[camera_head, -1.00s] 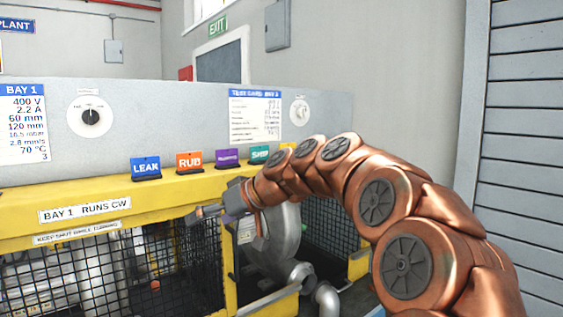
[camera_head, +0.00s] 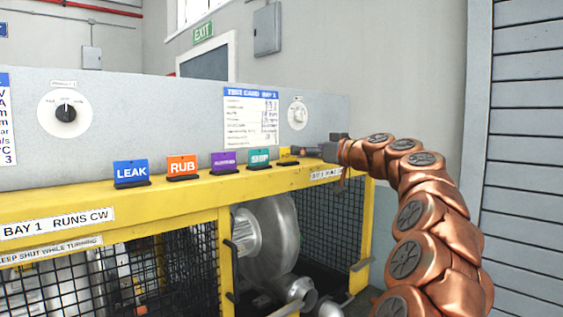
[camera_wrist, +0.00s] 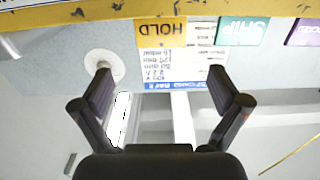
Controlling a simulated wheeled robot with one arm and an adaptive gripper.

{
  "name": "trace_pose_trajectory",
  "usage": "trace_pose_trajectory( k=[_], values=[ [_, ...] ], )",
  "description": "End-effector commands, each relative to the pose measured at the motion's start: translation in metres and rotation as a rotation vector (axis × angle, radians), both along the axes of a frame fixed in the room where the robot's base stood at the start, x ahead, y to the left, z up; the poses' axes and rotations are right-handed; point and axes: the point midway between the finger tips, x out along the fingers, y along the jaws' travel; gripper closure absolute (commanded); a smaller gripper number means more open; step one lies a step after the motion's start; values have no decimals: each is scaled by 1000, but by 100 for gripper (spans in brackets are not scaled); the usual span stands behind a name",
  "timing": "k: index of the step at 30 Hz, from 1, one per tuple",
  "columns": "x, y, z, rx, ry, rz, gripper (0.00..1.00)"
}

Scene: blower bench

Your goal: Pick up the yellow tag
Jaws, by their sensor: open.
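The yellow tag (camera_head: 286,155) stands at the right end of the tag row on the yellow rail, partly hidden by my gripper. In the wrist view the yellow tag (camera_wrist: 161,32) reads HOLD upside down at the top centre, with its whole face showing. My gripper (camera_head: 301,151) is just right of the tag in the head view. In the wrist view my gripper (camera_wrist: 160,80) has its two fingers spread wide, with nothing between them. The tag lies beyond the fingertips, roughly centred between them.
The teal SHIP tag (camera_head: 259,158) stands beside the yellow one, then the purple tag (camera_head: 223,162), the orange RUB tag (camera_head: 182,167) and the blue LEAK tag (camera_head: 131,173). A grey panel with a test card (camera_head: 251,118) and a dial (camera_head: 298,115) rises behind the rail (camera_head: 190,193).

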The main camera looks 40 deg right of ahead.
Motion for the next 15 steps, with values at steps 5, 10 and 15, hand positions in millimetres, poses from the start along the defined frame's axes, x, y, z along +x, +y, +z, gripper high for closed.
trace_pose_trajectory(
  k=[5,10,15],
  values=[
    [18,0,1,-2,0,3,2],
    [33,0,1,-1,1,3,2],
    [54,-1,2,-1,0,0,2]
  ],
)
